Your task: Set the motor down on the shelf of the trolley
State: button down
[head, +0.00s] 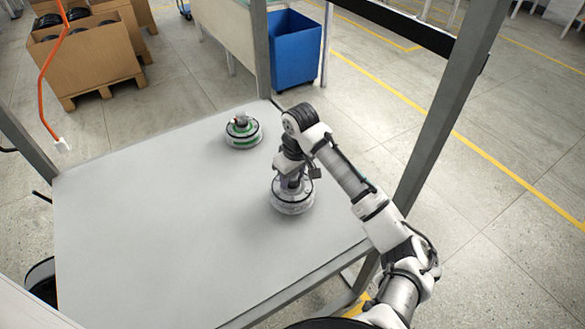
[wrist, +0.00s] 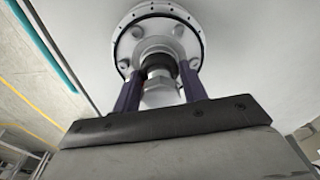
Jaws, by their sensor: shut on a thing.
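My gripper (head: 291,183) points down and is shut on the silver stud on top of a round, light grey hub motor (head: 292,201). In the wrist view, the two dark purple fingers of my gripper (wrist: 160,78) stand on either side of the stud, and the bolted flange of the motor (wrist: 160,22) shows behind them. The motor is level, at or just above a wide grey surface (head: 160,220) framed by metal posts; I cannot tell whether it touches. No separate trolley can be made out.
A second hub motor with a green band (head: 242,132) stands on the surface farther back and left. A metal post (head: 445,105) rises right of my arm. A blue bin (head: 295,50) and cardboard crates (head: 85,60) stand on the floor behind. The surface's left half is clear.

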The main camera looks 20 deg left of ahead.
jog(key=shift+f, duration=1.1)
jog(key=shift+f, duration=0.1)
jog(key=c, duration=0.8)
grip_release()
jog(key=shift+f, duration=0.1)
